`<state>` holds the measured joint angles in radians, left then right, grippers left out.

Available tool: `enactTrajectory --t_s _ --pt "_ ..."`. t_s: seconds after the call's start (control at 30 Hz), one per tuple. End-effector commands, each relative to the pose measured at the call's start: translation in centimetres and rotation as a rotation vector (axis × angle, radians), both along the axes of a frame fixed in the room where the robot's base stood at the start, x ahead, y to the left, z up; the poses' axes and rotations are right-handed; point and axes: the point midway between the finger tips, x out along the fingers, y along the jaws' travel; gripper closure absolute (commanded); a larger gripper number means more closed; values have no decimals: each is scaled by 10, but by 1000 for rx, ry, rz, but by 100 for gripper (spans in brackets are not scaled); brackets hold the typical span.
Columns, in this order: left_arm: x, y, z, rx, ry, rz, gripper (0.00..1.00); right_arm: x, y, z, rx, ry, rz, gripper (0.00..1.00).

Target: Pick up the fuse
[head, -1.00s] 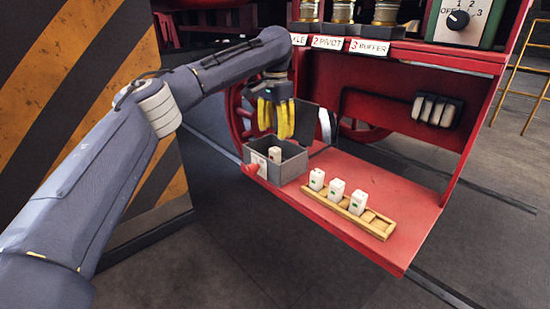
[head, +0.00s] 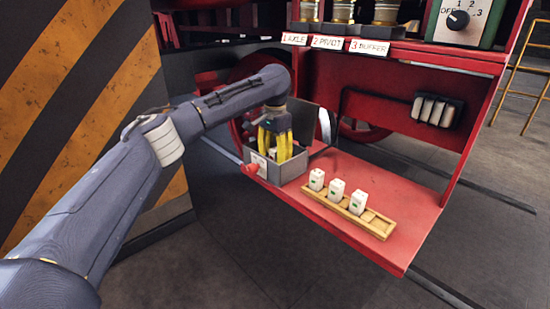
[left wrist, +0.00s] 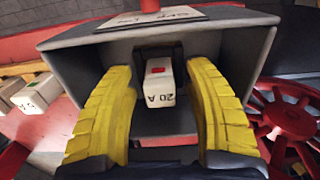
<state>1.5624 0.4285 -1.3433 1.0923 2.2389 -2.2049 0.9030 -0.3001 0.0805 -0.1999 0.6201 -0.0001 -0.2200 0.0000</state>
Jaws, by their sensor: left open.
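The fuse (left wrist: 159,82) is a small white block with a red mark and the lettering "20 A", seated inside an open grey box (head: 291,170). In the left wrist view it stands between the two yellow fingers of my left gripper (left wrist: 160,110), with gaps on both sides. In the head view my left gripper (head: 275,145) points down into the box and hides the fuse. The gripper is open. My right gripper is not in view.
A wooden rack (head: 380,226) with several white fuses (head: 337,189) stands on the red shelf (head: 405,195) right of the box. The box lid (head: 305,122) is raised behind my gripper. A red knob (head: 250,169) sits on the box's front left. The shelf's right end is clear.

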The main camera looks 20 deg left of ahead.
Motion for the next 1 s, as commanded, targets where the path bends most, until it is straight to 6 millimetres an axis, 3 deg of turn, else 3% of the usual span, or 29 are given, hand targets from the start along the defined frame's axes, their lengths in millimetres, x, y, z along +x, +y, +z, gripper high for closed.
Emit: enactTrajectory --t_s 0.3,0.77,1.0 --pt "0 0 -2 -1 -1 1 45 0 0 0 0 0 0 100" --pt "0 0 -2 -1 -1 1 99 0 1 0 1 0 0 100" --pt "0 0 -2 0 0 1 100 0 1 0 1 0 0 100"
